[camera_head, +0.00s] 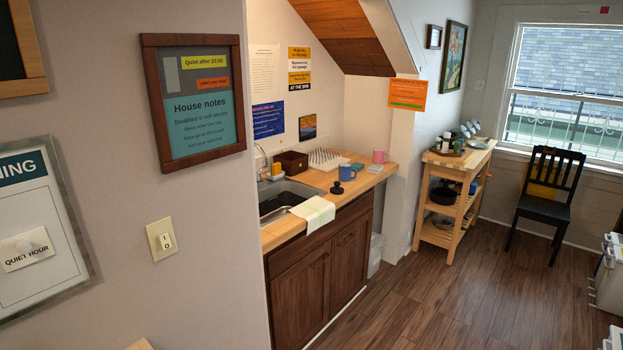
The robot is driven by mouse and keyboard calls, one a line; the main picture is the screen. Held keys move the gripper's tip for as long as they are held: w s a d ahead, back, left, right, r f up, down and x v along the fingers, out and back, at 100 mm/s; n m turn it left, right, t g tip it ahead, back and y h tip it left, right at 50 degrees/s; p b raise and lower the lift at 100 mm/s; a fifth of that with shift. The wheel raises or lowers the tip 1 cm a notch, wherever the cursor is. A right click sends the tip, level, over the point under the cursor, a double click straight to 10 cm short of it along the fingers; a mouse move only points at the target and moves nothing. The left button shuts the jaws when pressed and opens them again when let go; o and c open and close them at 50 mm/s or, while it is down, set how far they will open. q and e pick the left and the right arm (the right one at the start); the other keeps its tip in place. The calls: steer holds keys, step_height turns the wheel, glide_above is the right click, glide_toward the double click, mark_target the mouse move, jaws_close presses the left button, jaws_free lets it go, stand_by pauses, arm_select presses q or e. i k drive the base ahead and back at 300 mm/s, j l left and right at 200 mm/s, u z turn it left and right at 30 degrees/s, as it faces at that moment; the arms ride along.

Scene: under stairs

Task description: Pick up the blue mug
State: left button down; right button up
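The blue mug (347,173) stands upright on the wooden counter (272,238) under the stairs, to the right of the sink. A small black object (337,188) is on the counter just in front of it. A pink mug (379,157) stands farther right on the same counter. Neither of my grippers shows in the head view, so their state is hidden. The mug is some way off, past the near wall on the left.
The sink (288,197) has a towel (314,212) over the counter's front edge. A dish rack (327,160) stands behind the mug. A wooden cart (455,160) and a black chair (546,190) are at the back right. The wood floor (430,290) before the cabinet is clear.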

mark_target(345, 169)
steer(key=i+l+u, duration=0.2)
steer(key=i+l, duration=0.2)
steer(key=i+l+u, duration=0.2)
steer(key=i+l, duration=0.2)
steer(key=l, duration=0.15)
steer(key=i+l+u, duration=0.2)
steer(key=i+l, duration=0.15)
steer(key=l, duration=0.2)
steer(key=i+l+u, duration=0.1)
steer(key=i+l, duration=0.4)
